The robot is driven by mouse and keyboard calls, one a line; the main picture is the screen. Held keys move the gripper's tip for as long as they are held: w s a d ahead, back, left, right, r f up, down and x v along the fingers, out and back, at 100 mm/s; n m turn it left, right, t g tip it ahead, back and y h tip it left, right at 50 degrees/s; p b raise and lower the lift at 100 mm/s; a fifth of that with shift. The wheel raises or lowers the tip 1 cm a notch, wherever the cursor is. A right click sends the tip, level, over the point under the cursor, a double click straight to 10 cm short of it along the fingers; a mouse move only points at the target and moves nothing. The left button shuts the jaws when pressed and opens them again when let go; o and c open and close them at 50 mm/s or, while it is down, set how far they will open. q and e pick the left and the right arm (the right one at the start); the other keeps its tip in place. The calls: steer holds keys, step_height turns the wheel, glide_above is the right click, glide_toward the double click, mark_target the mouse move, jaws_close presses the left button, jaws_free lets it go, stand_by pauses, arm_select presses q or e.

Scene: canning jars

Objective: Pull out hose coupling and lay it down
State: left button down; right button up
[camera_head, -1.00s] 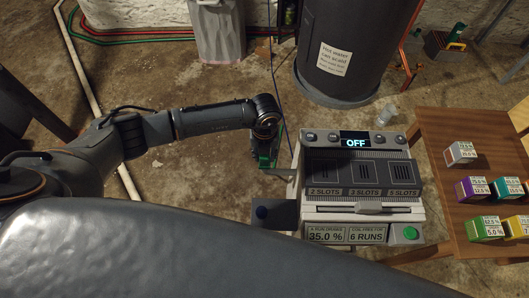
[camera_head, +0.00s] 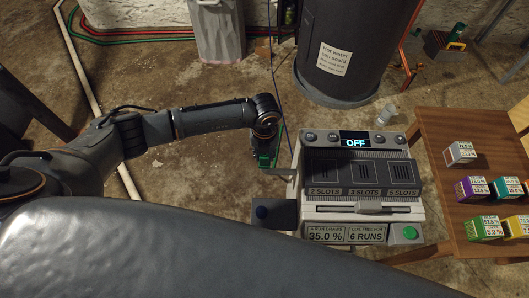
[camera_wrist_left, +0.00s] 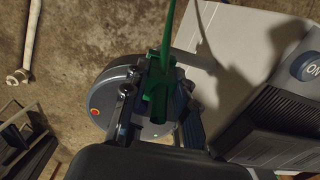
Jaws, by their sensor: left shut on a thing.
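The green hose coupling (camera_wrist_left: 157,88) sits between the two fingers of my left gripper (camera_wrist_left: 157,108), which is shut on it. A thin green hose runs up from the coupling in the left wrist view. In the head view my left gripper (camera_head: 263,150) points down at the left side of the grey-white machine, and only a bit of the green coupling (camera_head: 265,160) shows. I cannot tell whether the coupling is still seated in anything. My right gripper is not in view.
The machine (camera_head: 361,180) has a display reading OFF and a green button (camera_head: 409,232). A wooden table (camera_head: 440,150) with several small coloured boxes stands at the right. A dark tank (camera_head: 352,35) stands behind. The concrete floor left of the machine is mostly clear.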

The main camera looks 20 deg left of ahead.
arm_select(q)
steer(key=shift+r+p, duration=1.6)
steer(key=shift+r, duration=0.4)
